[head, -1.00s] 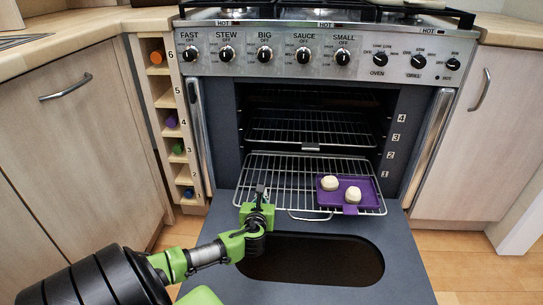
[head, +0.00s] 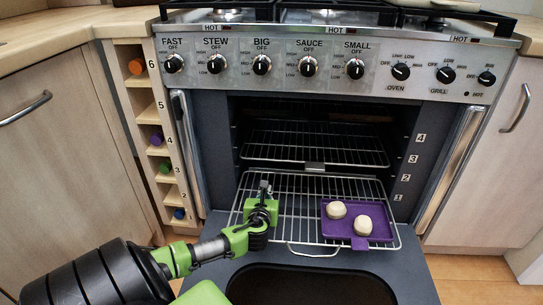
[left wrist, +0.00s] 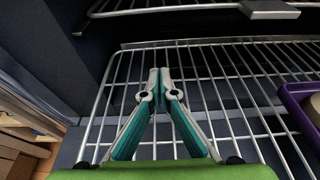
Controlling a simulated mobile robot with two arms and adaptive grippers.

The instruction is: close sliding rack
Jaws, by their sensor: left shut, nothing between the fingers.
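The lower sliding rack (head: 298,189) is a wire shelf pulled out of the oven over the open oven door (head: 415,262). A purple tray (head: 378,213) with two pale round buns (head: 363,224) lies on its right side. My left gripper (head: 265,187) is shut and empty, over the left part of the rack. In the left wrist view its closed fingertips (left wrist: 159,72) point at the oven's inside above the rack's wires (left wrist: 235,78). I cannot tell whether it touches the rack. My right gripper is not in view.
An upper rack (head: 315,149) sits inside the oven. The oven door is folded down with a dark window. Control knobs (head: 310,66) line the panel above, and a narrow bottle holder (head: 148,108) stands at the left.

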